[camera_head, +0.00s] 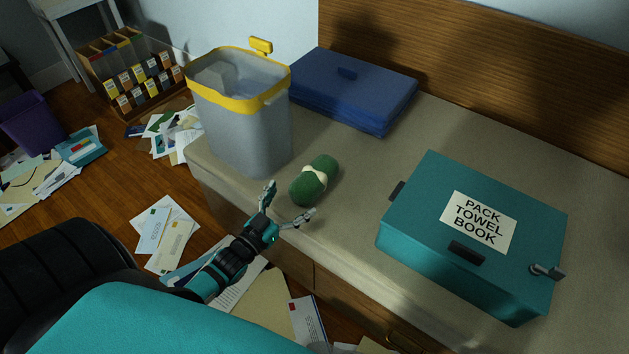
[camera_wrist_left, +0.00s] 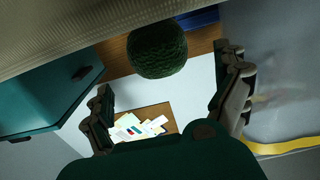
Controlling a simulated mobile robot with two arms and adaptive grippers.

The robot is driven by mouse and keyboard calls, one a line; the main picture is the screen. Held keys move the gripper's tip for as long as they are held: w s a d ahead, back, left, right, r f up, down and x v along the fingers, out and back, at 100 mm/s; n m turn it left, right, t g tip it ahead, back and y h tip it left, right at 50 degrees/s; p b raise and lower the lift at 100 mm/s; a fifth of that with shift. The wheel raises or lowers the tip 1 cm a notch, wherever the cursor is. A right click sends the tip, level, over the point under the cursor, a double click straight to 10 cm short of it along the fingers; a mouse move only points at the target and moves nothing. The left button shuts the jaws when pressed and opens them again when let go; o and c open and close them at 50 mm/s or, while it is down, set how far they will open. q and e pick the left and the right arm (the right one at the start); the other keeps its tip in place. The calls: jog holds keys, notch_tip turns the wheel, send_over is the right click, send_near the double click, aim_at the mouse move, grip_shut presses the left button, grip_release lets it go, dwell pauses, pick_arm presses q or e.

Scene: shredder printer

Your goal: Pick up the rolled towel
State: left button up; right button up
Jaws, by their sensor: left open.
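The rolled towel (camera_head: 315,180) is a green roll with a pale band around its middle. It lies on the beige bench top (camera_head: 370,215), near the front edge. My left gripper (camera_head: 291,203) is open and empty, just in front of the towel and apart from it. In the left wrist view the towel's round green end (camera_wrist_left: 157,50) shows beyond and between the open fingers (camera_wrist_left: 170,95). My right gripper is not in view.
A grey bin with a yellow rim (camera_head: 240,105) stands left of the towel. A teal box (camera_head: 400,228) labelled "PACK TOWEL BOOK" sits to the right. A folded blue stack (camera_head: 350,92) lies behind. Papers (camera_head: 165,235) litter the floor. Bench between towel and box is clear.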

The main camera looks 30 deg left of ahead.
aim_at(306, 185)
pick_arm(q)
jog(key=shift+w+d, duration=0.1)
jog(key=shift+w, duration=0.95)
jog(key=shift+w+f+b, duration=0.2)
jog(key=shift+w+b, duration=0.45)
jog(key=shift+w, duration=1.65)
jog(key=c, duration=1.2)
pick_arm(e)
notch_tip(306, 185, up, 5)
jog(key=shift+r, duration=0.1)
